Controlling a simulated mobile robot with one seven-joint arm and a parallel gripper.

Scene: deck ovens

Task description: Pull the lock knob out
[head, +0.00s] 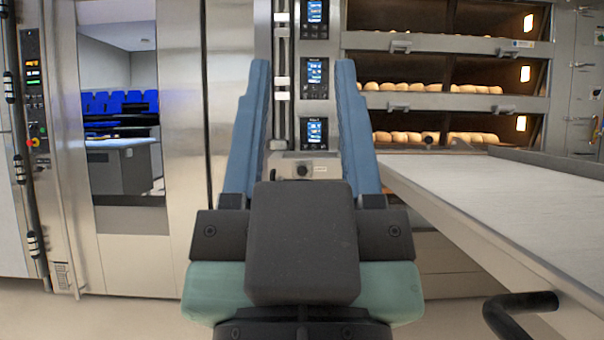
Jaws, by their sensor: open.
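A small black round lock knob (302,171) shows in the head view on a pale metal plate (325,169) below the column of oven displays. My gripper (304,85) is open, with its two blue fingers pointing up and forward. In the picture the knob appears between the fingers, nearer their bases than their tips. The fingers do not appear to touch it, and I cannot tell the depth between them. The lower part of the plate is hidden behind my gripper's dark body.
Deck ovens (445,103) with several bread rolls stand at the right. A pale loader table (500,215) with a black handle (522,302) reaches in from the right. A tall steel cabinet (120,120) with a glass door stands at the left. Some floor is clear at lower left.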

